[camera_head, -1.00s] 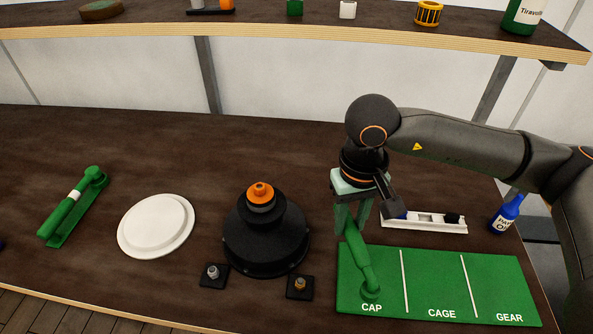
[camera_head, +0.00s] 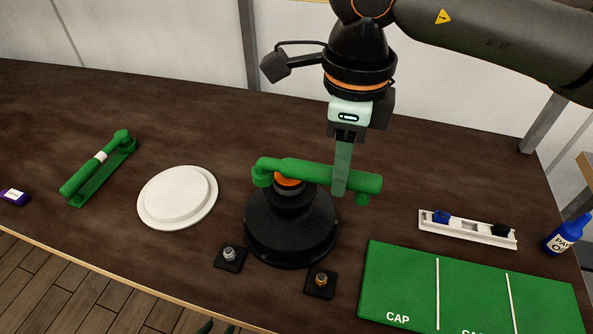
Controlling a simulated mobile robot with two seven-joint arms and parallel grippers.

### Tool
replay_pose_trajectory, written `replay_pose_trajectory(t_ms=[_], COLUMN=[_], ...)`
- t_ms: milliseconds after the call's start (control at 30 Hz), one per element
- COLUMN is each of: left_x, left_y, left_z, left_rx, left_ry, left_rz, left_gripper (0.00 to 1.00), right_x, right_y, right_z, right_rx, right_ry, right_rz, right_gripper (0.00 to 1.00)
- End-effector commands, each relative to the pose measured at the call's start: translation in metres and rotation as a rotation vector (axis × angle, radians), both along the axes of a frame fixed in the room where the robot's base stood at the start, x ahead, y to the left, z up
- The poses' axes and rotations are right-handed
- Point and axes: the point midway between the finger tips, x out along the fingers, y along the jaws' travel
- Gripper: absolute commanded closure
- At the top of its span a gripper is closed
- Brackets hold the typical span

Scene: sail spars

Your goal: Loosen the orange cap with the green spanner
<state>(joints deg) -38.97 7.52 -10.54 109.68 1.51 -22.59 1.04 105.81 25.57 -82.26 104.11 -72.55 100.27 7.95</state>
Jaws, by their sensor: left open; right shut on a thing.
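The orange cap (camera_head: 288,182) sits on top of a black cone-shaped housing (camera_head: 291,232); only a sliver of orange shows. My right gripper (camera_head: 342,190) points down just right of the cap and is shut on the handle of a green spanner (camera_head: 315,175). The spanner lies level across the top of the housing, its left end over the cap and hiding most of it. I cannot tell whether it is seated on the cap. My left gripper is not in view.
Another green tool with a white band (camera_head: 98,165) lies at the left, near a white round plate (camera_head: 178,197). Two small black blocks (camera_head: 230,259) stand before the housing. A green mat (camera_head: 400,276), a white tray (camera_head: 466,230) and a blue bottle (camera_head: 568,234) are at the right.

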Motion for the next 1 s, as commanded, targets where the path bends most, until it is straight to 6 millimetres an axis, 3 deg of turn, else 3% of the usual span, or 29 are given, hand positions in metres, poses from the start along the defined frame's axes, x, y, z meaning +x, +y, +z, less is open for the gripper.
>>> replay_pose_trajectory(t_ms=[300, 500, 700, 1000], left_x=[0.0, 0.0, 0.0, 0.0], left_y=[0.0, 0.0, 0.0, 0.0], left_z=[-0.019, -0.026, -0.028, -0.028], left_rx=[0.0, 0.0, 0.0, 0.0], left_ry=[0.0, 0.0, 0.0, 0.0], left_rz=[0.0, 0.0, 0.0, 0.0], left_gripper=[0.5, 0.5, 0.5, 0.5], right_x=[-0.023, -0.037, -0.045, -0.046], right_y=[0.036, 0.052, 0.059, 0.06], right_z=[0.03, 0.043, 0.049, 0.05], right_rx=[0.002, 0.001, 0.0, 0.0], right_ry=[-0.007, -0.006, -0.004, -0.002], right_rz=[-0.655, -1.0, -1.172, -1.201], right_gripper=[1.0, 1.0, 1.0, 1.0])
